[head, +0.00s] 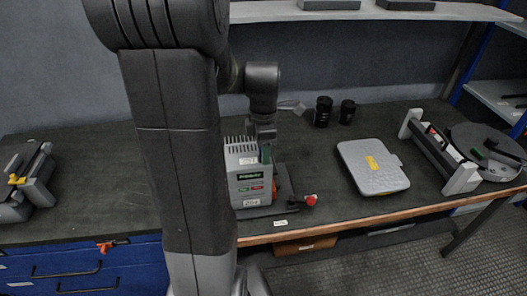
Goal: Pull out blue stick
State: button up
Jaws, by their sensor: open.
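A grey-white boxed device (248,178) with a vented top, a dark label panel and small green and red marks stands near the front edge of the workbench. My gripper (265,142) is at its top right corner, pointing down. The gripper is small here, and I cannot tell whether it touches the device. A thin green upright part (266,154) shows just below the gripper. I cannot make out a blue stick; my arm covers the device's left side and part of the bench.
The dark workbench (330,225) holds a red knob (310,199) beside the device, a grey case (372,167), two black cylinders (323,111) and a white-ended frame (440,152) with a round plate (488,146). A grey tool (30,182) lies far left. A shelf (400,13) hangs above.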

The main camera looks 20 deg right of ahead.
dwell(0.5)
grip_shut()
jog(key=shift+r+p, duration=0.2)
jog(key=shift+p, duration=0.1)
jog(key=shift+r+p, duration=2.25)
jog(key=shift+r, duration=0.6)
